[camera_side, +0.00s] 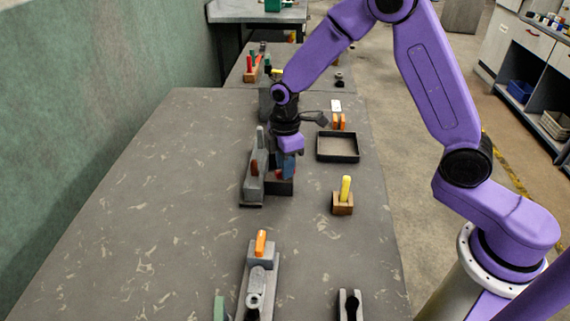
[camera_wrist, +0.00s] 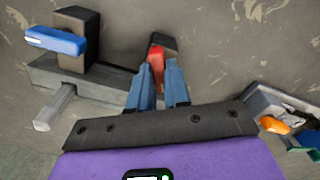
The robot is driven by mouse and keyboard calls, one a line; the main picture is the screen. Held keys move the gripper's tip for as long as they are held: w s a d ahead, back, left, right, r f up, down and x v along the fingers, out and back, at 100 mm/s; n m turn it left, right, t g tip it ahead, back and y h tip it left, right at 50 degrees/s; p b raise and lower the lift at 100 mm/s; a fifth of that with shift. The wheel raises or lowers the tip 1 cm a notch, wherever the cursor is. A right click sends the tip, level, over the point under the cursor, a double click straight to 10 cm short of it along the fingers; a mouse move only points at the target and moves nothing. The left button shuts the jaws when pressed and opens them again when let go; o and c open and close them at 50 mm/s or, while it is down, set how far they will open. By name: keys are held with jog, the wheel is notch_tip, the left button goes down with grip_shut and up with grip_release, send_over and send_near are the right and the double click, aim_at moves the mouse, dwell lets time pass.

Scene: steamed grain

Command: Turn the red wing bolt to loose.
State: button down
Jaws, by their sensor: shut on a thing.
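The red wing bolt (camera_wrist: 157,60) shows in the wrist view between the two blue fingers of my gripper (camera_wrist: 156,84). The fingers are shut on it, one on each side. It stands on a dark block whose edge shows just beyond it. In the side view my gripper (camera_side: 286,174) points down over a dark block (camera_side: 281,187) beside a grey fixture (camera_side: 252,187). There the fingers mostly hide the bolt, and its turn angle cannot be told.
In the wrist view a blue lever (camera_wrist: 55,40) stands left and an orange handle (camera_wrist: 273,125) right. In the side view, a black tray (camera_side: 338,158) and a yellow peg on a wooden block (camera_side: 343,204) stand right, with an orange-handled fixture (camera_side: 260,257) in front. The table's left is clear.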

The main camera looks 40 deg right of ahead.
dwell(0.4)
jog(key=c, duration=1.1)
grip_release()
notch_tip(320, 180, up, 18)
jog(key=shift+f, duration=0.25)
